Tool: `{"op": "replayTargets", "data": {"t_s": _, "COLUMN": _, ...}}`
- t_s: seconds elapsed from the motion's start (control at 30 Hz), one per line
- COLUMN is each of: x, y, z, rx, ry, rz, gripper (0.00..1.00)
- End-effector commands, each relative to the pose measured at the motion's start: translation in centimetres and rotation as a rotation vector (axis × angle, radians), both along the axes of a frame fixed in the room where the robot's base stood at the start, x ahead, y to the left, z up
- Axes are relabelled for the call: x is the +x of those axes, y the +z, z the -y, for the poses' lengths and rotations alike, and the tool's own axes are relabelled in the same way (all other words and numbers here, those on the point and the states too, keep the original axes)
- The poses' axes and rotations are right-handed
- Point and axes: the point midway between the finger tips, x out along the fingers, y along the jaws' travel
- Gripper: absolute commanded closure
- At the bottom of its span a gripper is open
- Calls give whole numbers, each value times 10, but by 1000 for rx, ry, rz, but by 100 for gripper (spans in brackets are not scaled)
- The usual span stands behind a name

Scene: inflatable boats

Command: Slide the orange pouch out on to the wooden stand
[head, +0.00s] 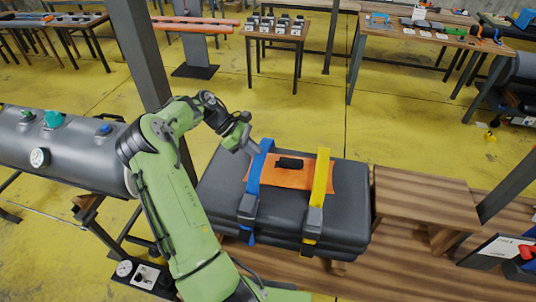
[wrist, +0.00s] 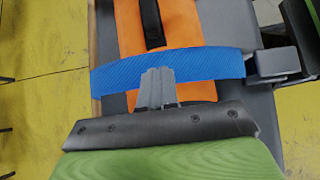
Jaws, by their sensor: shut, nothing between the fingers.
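The orange pouch (head: 285,178) lies flat on a dark grey folded bundle (head: 345,205), with a black handle (head: 290,163) on top. A blue strap (head: 260,165) crosses its left part and a yellow strap (head: 321,178) its right part. The wooden stand (head: 420,190) is just right of the bundle, its top bare. My gripper (head: 256,152) is shut and empty at the blue strap, near the pouch's left end. In the wrist view its fingertips (wrist: 157,72) overlap the blue strap (wrist: 205,68), with the orange pouch (wrist: 182,22) beyond; contact cannot be told.
A grey cylinder (head: 75,155) with a gauge lies at left. A dark post (head: 140,50) rises behind my arm. Long wooden planking (head: 400,275) runs below the bundle and stand. Tables with small items stand at the back, with open yellow floor between.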

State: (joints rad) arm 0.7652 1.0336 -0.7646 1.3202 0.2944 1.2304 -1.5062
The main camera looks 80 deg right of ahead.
Motion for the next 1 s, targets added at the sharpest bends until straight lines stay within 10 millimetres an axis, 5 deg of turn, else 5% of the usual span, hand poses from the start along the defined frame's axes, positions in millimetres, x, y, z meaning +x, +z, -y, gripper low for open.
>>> {"op": "replayTargets", "data": {"t_s": 0.2, "x": -32, "y": 3, "z": -3, "rx": 0, "ry": -1, "rz": 2, "gripper": 100}}
{"op": "replayTargets", "data": {"t_s": 0.67, "x": -41, "y": 4, "z": -3, "rx": -1, "ry": -1, "rz": 1, "gripper": 100}}
{"op": "replayTargets", "data": {"t_s": 1.0, "x": -129, "y": 6, "z": -12, "rx": 1, "ry": -8, "rz": 0, "gripper": 100}}
